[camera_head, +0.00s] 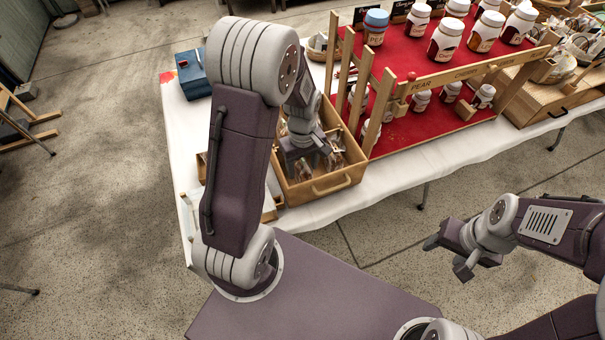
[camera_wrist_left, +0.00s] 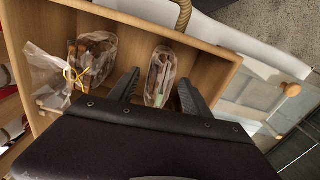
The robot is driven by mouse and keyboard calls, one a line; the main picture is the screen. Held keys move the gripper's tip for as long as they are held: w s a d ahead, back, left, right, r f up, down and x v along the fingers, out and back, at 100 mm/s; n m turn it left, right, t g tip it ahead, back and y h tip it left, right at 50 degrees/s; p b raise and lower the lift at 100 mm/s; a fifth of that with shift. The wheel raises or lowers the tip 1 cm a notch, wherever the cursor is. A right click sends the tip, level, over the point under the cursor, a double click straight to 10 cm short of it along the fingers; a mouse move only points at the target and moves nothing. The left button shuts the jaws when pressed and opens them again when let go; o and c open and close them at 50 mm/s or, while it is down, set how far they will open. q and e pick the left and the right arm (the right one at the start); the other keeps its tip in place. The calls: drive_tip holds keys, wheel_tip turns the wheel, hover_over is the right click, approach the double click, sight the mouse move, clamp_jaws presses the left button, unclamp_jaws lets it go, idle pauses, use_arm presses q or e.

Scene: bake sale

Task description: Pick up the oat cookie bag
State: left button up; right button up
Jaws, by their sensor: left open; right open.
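Clear bags of baked goods lie in a wooden crate (camera_head: 345,181) on the white-clothed table. In the left wrist view, one bag (camera_wrist_left: 159,78) with brown contents and a pale label lies between the open fingers of my left gripper (camera_wrist_left: 158,90). Another bag (camera_wrist_left: 92,58), with a yellow tie, lies to its left. I cannot read which one is the oat cookie bag. In the head view my left gripper (camera_head: 306,163) reaches down into the crate, and my arm hides part of it. My right gripper (camera_head: 447,258) is open and empty, in front of the table.
A red-covered wooden stand (camera_head: 400,58) with several jars is close to the crate's right. A blue box (camera_head: 193,74) sits at the table's back left. A glass-lidded box (camera_wrist_left: 255,95) is beside the crate. The floor around my right gripper is clear.

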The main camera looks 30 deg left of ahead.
use_arm(q)
drive_tip(key=shift+w+f, duration=0.1)
drive_tip(key=shift+f, duration=0.5)
drive_tip(key=c, duration=1)
drive_tip(key=shift+r, duration=0.1)
